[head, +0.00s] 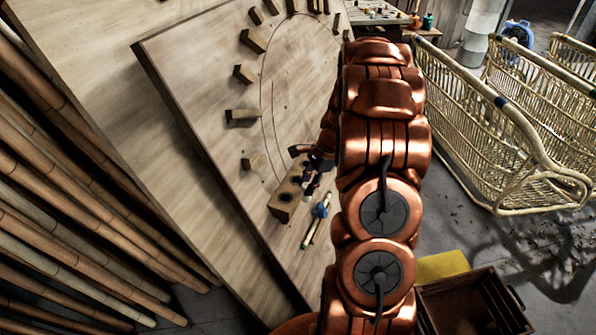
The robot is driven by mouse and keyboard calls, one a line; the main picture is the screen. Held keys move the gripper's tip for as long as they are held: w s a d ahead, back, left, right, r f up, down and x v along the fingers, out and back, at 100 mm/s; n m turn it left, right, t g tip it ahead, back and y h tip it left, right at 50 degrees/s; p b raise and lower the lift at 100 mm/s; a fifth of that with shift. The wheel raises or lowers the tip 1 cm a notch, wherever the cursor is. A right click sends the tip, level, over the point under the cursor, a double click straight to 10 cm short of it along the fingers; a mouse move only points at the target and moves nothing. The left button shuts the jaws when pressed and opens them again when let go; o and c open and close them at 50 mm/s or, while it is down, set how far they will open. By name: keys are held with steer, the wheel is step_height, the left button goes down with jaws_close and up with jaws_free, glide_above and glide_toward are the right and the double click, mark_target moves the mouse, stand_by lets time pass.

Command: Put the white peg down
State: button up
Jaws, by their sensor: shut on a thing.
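My gripper (309,168) is partly hidden by my copper-coloured arm. It hangs over the wooden board, just above a wooden block (286,196) with dark round holes in its top. The gripper is shut on a small pale piece, the white peg (308,184), which is only partly visible beside the block's upper right end. I cannot tell whether the peg touches the block.
A tool with a blue part (321,210) and a yellow-green stick (310,232) lie on the board (215,90) near the block. Several wooden pegs stand around a drawn curve. Rattan poles (60,190) lean left; woven frames (510,130) and an open wooden box (475,305) are right.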

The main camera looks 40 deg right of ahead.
steer(key=shift+w+d+f+p, duration=0.4)
steer(key=shift+w+d+f, duration=0.3)
steer(key=shift+w, duration=0.95)
steer(key=shift+w+d+f+p, duration=0.45)
steer(key=shift+w+f, duration=0.35)
steer(key=shift+w, duration=0.9)
steer(key=shift+w+d+f+p, duration=0.35)
steer(key=shift+w+d+f, duration=0.35)
steer(key=shift+w, duration=0.95)
steer(key=shift+f, duration=0.15)
steer(key=o, duration=1)
steer(key=shift+c, duration=0.2)
